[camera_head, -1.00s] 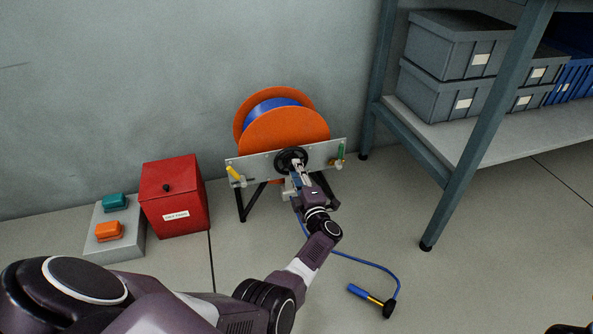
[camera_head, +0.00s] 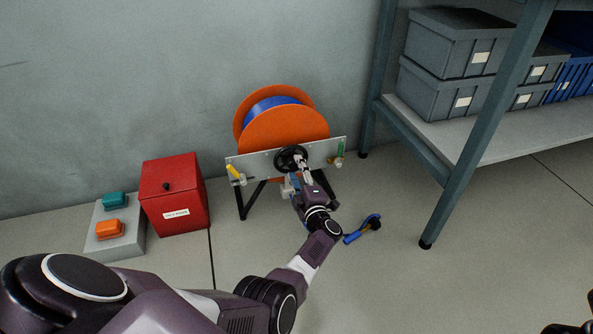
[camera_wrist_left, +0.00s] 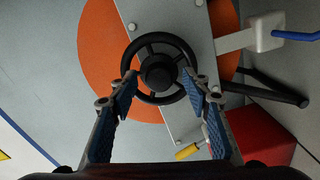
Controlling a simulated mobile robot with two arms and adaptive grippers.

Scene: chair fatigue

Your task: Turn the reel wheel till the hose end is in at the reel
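The hose reel has an orange drum (camera_head: 285,132) with blue hose (camera_head: 270,105) on it, on a grey plate and dark legs. The black reel wheel (camera_head: 291,159) is on the plate's front; it also shows in the left wrist view (camera_wrist_left: 158,46). The hose end (camera_head: 376,224), a dark nozzle with a blue grip (camera_head: 352,238), lies on the floor right of my left wrist. A short hose loop shows beside it. My right gripper shows at most as dark parts (camera_head: 575,328).
A red box (camera_head: 175,195) and a grey base with teal and orange buttons (camera_head: 112,240) stand left of the reel. A shelf (camera_head: 500,140) with grey bins (camera_head: 450,55) stands at the right. The floor in front of the shelf is clear.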

